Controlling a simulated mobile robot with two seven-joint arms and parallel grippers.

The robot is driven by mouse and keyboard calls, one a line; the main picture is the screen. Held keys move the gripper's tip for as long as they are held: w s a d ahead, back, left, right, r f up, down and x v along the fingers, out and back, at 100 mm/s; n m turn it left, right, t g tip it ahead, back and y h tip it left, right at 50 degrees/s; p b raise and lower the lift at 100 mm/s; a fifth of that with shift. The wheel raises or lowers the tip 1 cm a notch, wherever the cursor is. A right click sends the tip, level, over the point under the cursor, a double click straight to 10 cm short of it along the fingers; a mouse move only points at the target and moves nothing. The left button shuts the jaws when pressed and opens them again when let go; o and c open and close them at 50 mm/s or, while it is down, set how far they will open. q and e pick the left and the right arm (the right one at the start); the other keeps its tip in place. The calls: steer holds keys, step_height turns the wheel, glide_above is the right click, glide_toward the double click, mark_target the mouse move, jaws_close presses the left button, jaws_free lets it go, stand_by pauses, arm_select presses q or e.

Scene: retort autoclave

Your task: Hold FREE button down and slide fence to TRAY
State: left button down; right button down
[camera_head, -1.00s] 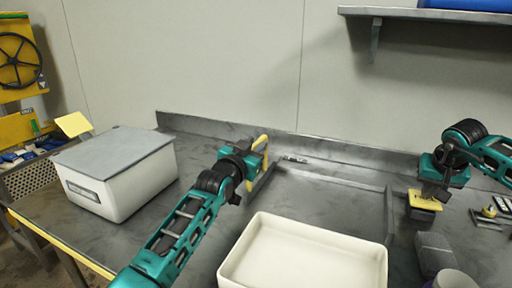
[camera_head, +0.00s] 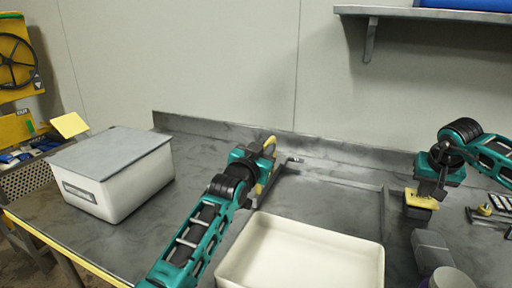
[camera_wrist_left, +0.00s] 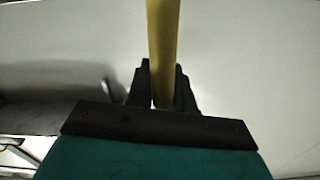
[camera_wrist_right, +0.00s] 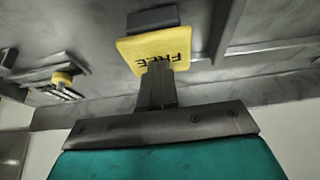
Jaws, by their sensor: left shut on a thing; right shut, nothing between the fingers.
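The yellow FREE button (camera_wrist_right: 157,48) sits on a dark block, seen in the right wrist view and at the right in the head view (camera_head: 421,198). My right gripper (camera_wrist_right: 156,72) is shut and empty, with its fingertips at the button's face; I cannot tell how far it is pressed. My left gripper (camera_head: 266,165) is shut on a yellow handle (camera_wrist_left: 163,30), which seems to stand on the fence (camera_head: 268,190), a dark bar behind the cream tray. The gripper and arm partly hide the handle and fence in the head view.
A cream tray (camera_head: 300,222) lies at the front centre. A white box with a grey lid (camera_head: 110,150) stands at the left. A grey block (camera_head: 430,246) and a cup (camera_head: 452,279) are at the front right. A shelf (camera_head: 420,14) hangs above.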

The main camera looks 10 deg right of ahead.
steer(key=shift+f, duration=0.15)
arm_select(q)
steer(key=shift+s+d, duration=0.15)
steer(key=shift+d, duration=0.1)
steer(key=c, duration=1.1)
jaws_free()
steer(key=shift+s+a, duration=0.1)
steer(key=v, duration=1.2)
steer(key=shift+r, duration=0.15)
